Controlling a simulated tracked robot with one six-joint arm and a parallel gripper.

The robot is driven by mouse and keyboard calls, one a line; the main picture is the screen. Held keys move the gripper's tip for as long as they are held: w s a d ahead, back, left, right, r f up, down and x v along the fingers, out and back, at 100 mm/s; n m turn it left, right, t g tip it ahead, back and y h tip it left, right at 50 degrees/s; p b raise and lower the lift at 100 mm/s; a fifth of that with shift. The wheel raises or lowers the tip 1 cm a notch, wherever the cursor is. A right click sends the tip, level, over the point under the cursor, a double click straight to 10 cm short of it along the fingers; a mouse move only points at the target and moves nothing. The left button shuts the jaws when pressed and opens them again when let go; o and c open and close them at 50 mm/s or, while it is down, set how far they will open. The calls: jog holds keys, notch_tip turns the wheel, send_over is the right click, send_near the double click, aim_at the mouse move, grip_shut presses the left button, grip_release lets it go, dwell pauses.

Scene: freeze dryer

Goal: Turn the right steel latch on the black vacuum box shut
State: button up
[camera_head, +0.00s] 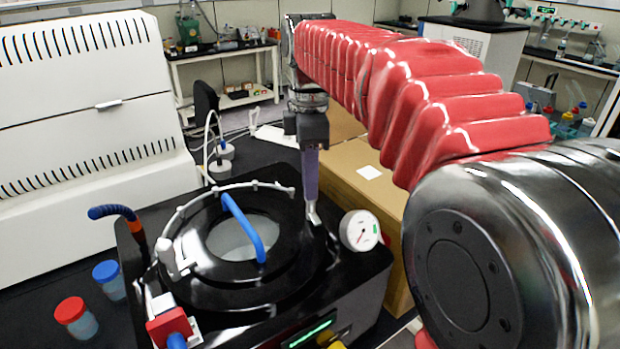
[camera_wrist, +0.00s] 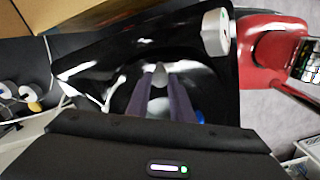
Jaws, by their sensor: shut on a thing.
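The black vacuum box (camera_head: 365,275) stands on the dark bench, with a round black lid (camera_head: 290,285) and a blue handle (camera_head: 243,228) across it. The right steel latch (camera_head: 313,215) is a small metal piece at the lid's right edge; it also shows in the wrist view (camera_wrist: 160,72). My gripper (camera_head: 310,190) points straight down over it, its purple fingers shut on the latch. In the wrist view my fingers (camera_wrist: 161,88) close on its sides. The latch's lower part is hard to make out.
A white pressure gauge (camera_head: 359,231) stands close to the right of the latch. A curved white tube (camera_head: 215,192) runs around the lid's back left. A cardboard box (camera_head: 350,165) lies behind. Red-capped (camera_head: 76,318) and blue-capped (camera_head: 109,280) bottles stand at the left.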

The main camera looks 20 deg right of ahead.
grip_shut()
jog(key=shift+m, duration=0.5)
jog(key=m, duration=0.3)
jog(key=shift+m, duration=0.4)
jog(key=m, duration=0.4)
jog(key=shift+w+d+m, duration=0.1)
jog(key=shift+m, duration=0.2)
jog(key=m, duration=0.8)
jog(key=shift+m, duration=0.3)
jog(key=o, duration=0.7)
grip_release()
